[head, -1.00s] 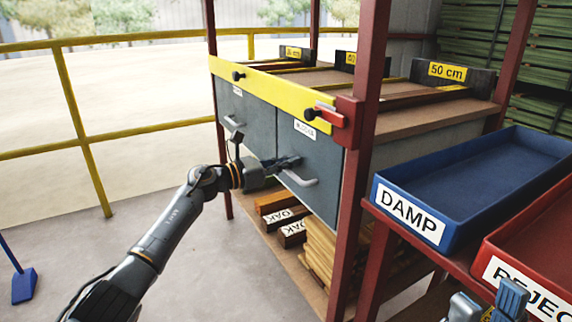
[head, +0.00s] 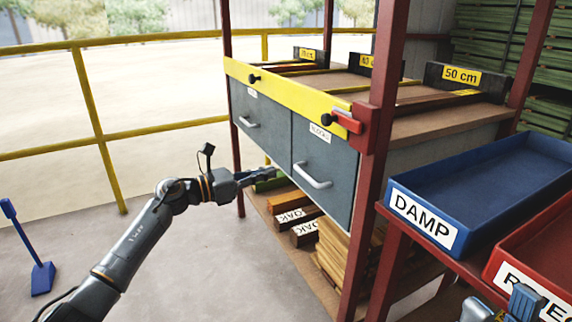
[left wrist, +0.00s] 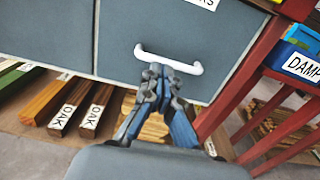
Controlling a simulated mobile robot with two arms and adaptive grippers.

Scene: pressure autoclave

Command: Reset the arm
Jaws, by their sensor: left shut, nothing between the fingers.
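My left gripper (head: 268,173) is shut and empty in front of the grey cabinet, left of the right drawer's pale handle (head: 312,176). In the left wrist view my left gripper (left wrist: 160,72) points at the grey right drawer (left wrist: 170,25), its tips overlapping the handle (left wrist: 168,58) in the picture. In the head view a gap shows between gripper and handle. The drawer looks closed.
A blue DAMP tray (head: 480,190) and a red tray (head: 540,255) stand on a red-framed bench at right. Labelled wood pieces (head: 300,225) lie on the shelf below the drawers. A yellow railing (head: 100,130) runs behind. The floor at left is mostly clear.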

